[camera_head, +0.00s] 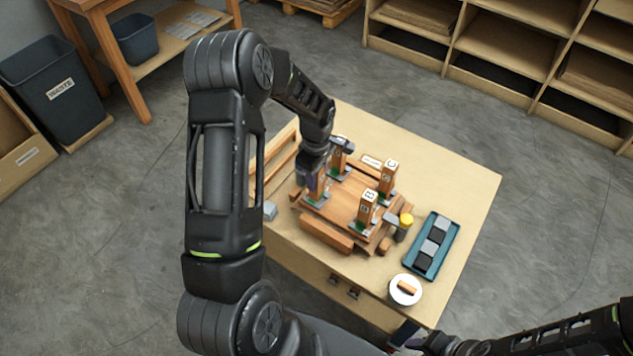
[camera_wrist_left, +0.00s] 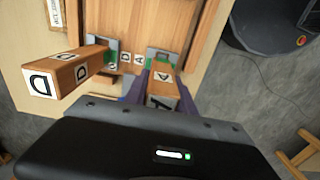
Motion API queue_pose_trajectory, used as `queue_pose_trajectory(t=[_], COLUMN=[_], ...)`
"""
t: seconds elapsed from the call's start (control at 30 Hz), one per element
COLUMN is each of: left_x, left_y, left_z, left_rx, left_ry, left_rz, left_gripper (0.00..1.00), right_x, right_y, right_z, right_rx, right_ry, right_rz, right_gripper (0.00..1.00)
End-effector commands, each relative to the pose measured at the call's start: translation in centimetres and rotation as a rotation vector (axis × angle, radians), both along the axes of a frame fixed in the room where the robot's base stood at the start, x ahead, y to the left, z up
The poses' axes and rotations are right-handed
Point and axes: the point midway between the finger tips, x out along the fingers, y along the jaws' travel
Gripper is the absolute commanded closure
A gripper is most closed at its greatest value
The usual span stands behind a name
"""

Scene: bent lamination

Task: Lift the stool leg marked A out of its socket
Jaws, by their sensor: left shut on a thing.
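The stool leg marked A (camera_wrist_left: 163,86) is a wooden block with a white letter label. My left gripper (camera_head: 314,182) is shut on it, with its fingers (camera_wrist_left: 160,92) on both sides in the left wrist view. The leg stands over its grey and green socket (camera_head: 317,202) on the wooden stool seat (camera_head: 343,203); I cannot tell how deep it sits. Leg D (camera_wrist_left: 72,76) stands beside it. Legs B (camera_head: 367,206) and C (camera_head: 388,178) stand upright in other sockets. My right gripper (camera_head: 404,334) is at the bottom, its jaws unclear.
The seat lies on a light wooden table (camera_head: 440,165). A teal tray (camera_head: 434,247) with grey and black blocks, a yellow-capped bottle (camera_head: 404,228) and a white dish (camera_head: 405,290) are at the right. A small grey block (camera_head: 270,211) lies at left. The far right tabletop is clear.

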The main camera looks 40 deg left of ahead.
Motion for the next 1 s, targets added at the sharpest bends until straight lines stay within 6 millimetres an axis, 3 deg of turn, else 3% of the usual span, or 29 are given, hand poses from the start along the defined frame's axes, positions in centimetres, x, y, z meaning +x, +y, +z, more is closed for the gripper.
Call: queue_pose_trajectory(t=[0.47, 1.0], left_x=[0.1, 0.1], left_y=[0.0, 0.0], left_z=[0.7, 9.4], left_rx=[0.001, 0.001], left_ry=[-0.003, -0.003], left_rz=[0.0, 0.0], left_gripper=[1.0, 1.0], right_x=[0.0, 0.0], right_y=[0.0, 0.0], right_z=[-0.1, -0.6], right_rx=[0.0, 0.0], right_ry=[0.0, 0.0], right_rz=[0.0, 0.0], right_gripper=[0.64, 0.64])
